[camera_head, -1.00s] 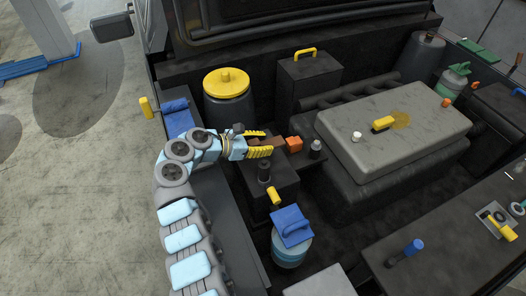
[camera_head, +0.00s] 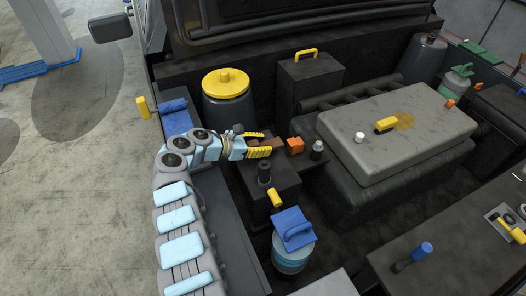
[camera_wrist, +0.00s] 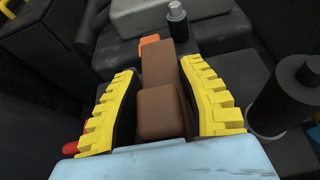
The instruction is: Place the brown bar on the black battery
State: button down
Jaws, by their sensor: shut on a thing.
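The brown bar (camera_wrist: 157,95) lies lengthwise between the yellow fingers of my gripper (camera_wrist: 162,98) in the wrist view, with an orange block (camera_wrist: 149,40) at its far end. In the head view my gripper (camera_head: 261,144) is shut on the brown bar (camera_head: 277,143), and the orange block (camera_head: 295,145) sticks out to the right. Below and beside them is a black box (camera_head: 284,196), which looks like the battery. A black post (camera_head: 264,172) stands on it. The bar's underside is hidden, so I cannot tell whether it touches the box.
A pale-capped post (camera_head: 317,149) stands just right of the orange block. A yellow-lidded canister (camera_head: 226,83) and a black box with a yellow handle (camera_head: 307,78) stand behind. A large grey cover (camera_head: 395,130) fills the right. A blue-topped container (camera_head: 292,245) stands in front.

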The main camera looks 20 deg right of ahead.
jog(key=f, duration=0.2)
jog(key=shift+s+f+b, duration=0.2)
jog(key=shift+f+b, duration=0.1)
jog(key=shift+b, duration=0.1)
jog(key=shift+w+r, duration=0.15)
jog(key=shift+r, duration=0.05)
jog(key=shift+f, duration=0.4)
jog(key=shift+f, duration=0.25)
jog(key=c, duration=0.7)
grip_release()
jog(key=shift+r, duration=0.45)
jog(key=p+v, duration=0.4)
jog(key=v, duration=0.8)
jog(key=shift+p, duration=0.3)
